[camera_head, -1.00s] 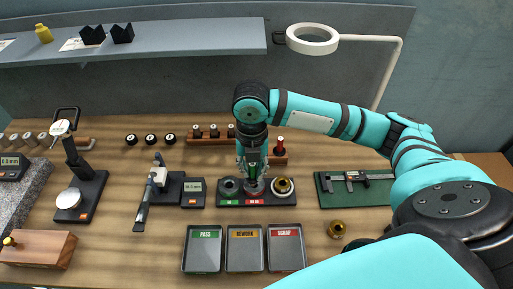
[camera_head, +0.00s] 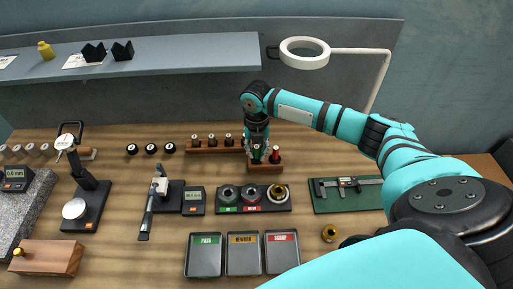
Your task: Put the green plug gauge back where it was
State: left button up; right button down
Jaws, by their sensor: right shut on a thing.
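My right gripper (camera_head: 257,148) reaches down from above at the small wooden block (camera_head: 262,167) behind the black gauge base. It is shut on the green plug gauge (camera_head: 256,154), of which only a little green shows between the fingers. The green gauge is upright over the left part of the block, beside the red plug gauge (camera_head: 276,154) standing in the block's right part. Whether the green gauge's lower end is seated in the block cannot be told. My left gripper is not in view.
The black base with ring gauges (camera_head: 238,209) lies in front of the block. A longer wooden rack (camera_head: 196,150) with black-topped gauges stands close on the left. Pass, rework and scrap trays (camera_head: 204,272) are at the front. A green mat with a caliper (camera_head: 328,205) lies right.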

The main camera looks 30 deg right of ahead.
jog(key=shift+f, duration=0.3)
jog(key=c, duration=1.2)
grip_release()
jog(key=shift+f, duration=0.1)
jog(key=shift+c, duration=0.2)
jog(key=shift+r, duration=0.65)
notch_tip(320, 180, up, 12)
jog(key=shift+f+b, duration=0.2)
jog(key=shift+b, duration=1)
